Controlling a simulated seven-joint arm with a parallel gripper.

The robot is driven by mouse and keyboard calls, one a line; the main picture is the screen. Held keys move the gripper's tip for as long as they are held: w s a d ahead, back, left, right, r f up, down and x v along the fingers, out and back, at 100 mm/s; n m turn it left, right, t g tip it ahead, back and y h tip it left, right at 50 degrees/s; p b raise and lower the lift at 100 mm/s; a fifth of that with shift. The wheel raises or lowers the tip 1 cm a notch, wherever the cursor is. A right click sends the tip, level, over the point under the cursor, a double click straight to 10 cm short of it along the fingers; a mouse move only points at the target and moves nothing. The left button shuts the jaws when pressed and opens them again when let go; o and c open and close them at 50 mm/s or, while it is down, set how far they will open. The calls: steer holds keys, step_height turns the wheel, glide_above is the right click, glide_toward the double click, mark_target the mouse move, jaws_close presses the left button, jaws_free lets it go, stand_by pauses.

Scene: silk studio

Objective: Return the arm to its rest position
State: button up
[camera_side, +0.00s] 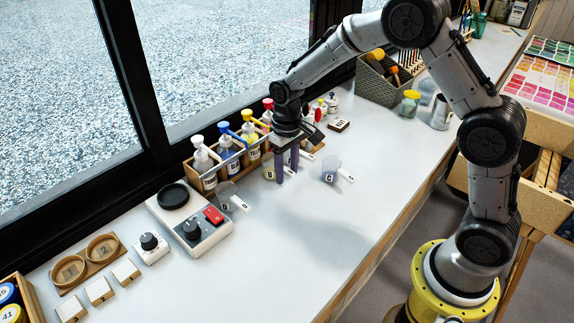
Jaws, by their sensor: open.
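My gripper (287,162) points down over the white table (330,225), in front of the rack of pump bottles. Its two purple fingers are apart, and I see nothing held between them. A small cup marked B (269,174) stands just left of the fingers; I cannot tell whether they touch it. A cup marked C (330,170) with a white handle stands to the right, apart from the gripper. My arm reaches from the yellow base at the lower right, up and over to the left.
A wooden rack (208,180) of pump bottles stands along the window. A white device with a red switch (213,215) and a clear cup (228,198) stand left of the gripper. A grey basket (378,90) and jars stand behind. The table's front middle is clear.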

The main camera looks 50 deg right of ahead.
jaws_close()
steer(key=shift+r, duration=0.15)
stand_by(1.4)
steer(key=shift+r, duration=1)
steer(key=shift+r, duration=0.1)
